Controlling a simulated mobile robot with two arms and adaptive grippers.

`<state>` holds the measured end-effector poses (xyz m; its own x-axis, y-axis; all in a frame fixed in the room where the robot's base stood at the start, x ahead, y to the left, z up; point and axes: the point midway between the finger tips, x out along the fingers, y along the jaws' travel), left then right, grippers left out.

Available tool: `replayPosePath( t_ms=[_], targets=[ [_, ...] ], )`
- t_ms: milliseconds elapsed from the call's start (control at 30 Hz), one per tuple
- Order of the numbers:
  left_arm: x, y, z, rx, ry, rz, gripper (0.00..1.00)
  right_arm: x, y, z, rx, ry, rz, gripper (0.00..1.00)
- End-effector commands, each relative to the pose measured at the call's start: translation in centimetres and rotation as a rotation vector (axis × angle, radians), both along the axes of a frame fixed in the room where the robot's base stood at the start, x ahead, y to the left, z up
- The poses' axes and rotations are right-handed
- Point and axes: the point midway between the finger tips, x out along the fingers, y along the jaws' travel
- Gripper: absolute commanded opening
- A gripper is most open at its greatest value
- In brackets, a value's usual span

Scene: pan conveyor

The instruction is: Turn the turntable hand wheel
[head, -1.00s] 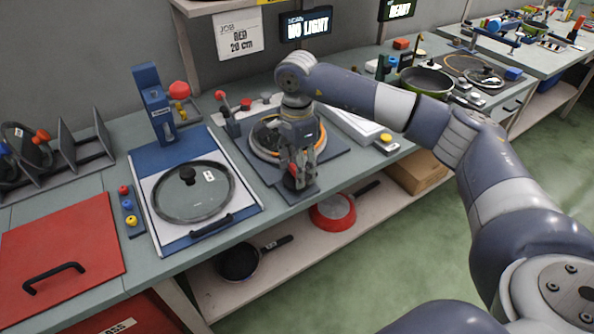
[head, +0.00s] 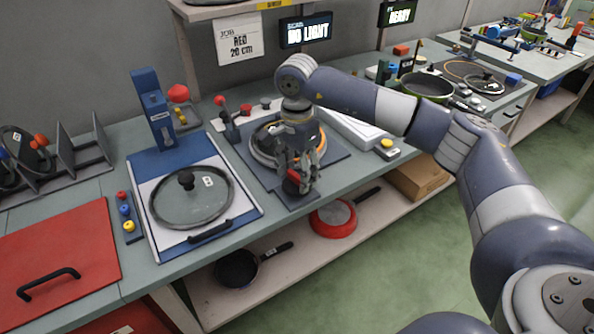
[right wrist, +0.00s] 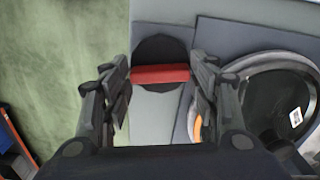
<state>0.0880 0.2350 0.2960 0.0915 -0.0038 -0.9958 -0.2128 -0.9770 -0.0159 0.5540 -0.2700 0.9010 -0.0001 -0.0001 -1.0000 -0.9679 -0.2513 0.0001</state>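The turntable (head: 262,155) sits on a dark blue base plate (head: 335,152) and has an orange ring. Its hand wheel is a dark disc with a red bar handle (head: 293,176) at the plate's front corner. My right gripper (head: 301,184) points down over the wheel and partly hides it and the turntable. In the right wrist view, the dark disc (right wrist: 160,48) and red bar (right wrist: 160,74) show between the spread fingers (right wrist: 160,90). The fingers stand near both ends of the bar; contact cannot be told. My left gripper is out of view.
A blue-and-white station with a glass lid (head: 192,197) stands left of the turntable. A small red-knobbed lever (head: 228,118) is close behind. A white unit with a yellow button (head: 387,143) is at right. Pans (head: 333,216) lie on the shelf below.

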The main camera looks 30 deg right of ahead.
Motion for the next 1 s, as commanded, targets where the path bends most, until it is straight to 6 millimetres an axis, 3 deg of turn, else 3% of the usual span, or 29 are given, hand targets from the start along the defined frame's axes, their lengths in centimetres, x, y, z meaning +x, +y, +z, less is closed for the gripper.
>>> replayPosePath(
  t_ms=[467,567,1000],
  targets=[
    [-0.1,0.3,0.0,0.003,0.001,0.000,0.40,0.0,0.0,0.4,0.001,-0.002,-0.001,0.73],
    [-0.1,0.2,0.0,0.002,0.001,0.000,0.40,0.1,0.0,1.6,0.002,-0.004,-0.001,0.73],
    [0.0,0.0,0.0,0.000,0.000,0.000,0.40,0.1,0.0,10.2,0.001,-0.003,-0.001,0.73]
  ],
)
